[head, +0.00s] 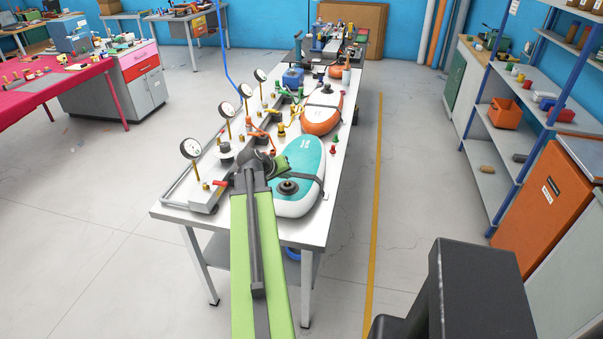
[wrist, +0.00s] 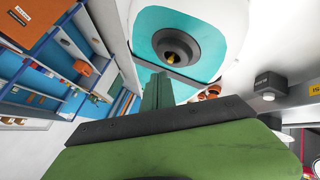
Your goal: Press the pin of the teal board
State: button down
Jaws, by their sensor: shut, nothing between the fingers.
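The teal board (head: 305,158) lies on the near end of the metal bench, teal on top with white sides and a dark strap across it. Its round dark valve (head: 288,187) is near the end closest to me. In the wrist view the valve (wrist: 180,44) is open to view, with a small brass-yellow pin (wrist: 171,59) in its middle. My gripper (head: 281,163) is over the board, just beyond the valve in the head view. In the wrist view its green fingers (wrist: 157,88) are together and empty, apart from the pin in the picture.
An orange-and-white board (head: 322,112) lies farther along the bench (head: 329,205). Several dial gauges (head: 190,149) on stems line the bench's left side, with hoses and fittings between. A red knob (head: 333,149) stands right of the teal board.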

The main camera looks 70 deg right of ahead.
jog(key=shift+f, duration=0.1)
jog(key=shift+f+b, duration=0.35)
jog(key=shift+b, duration=0.1)
jog(key=shift+f+b, duration=0.75)
dwell(0.7)
jog(key=shift+r, duration=0.15)
jog(key=shift+r+p, duration=1.05)
jog(key=shift+p, duration=0.15)
notch_tip(320, 180, up, 6)
jog(key=p, duration=0.6)
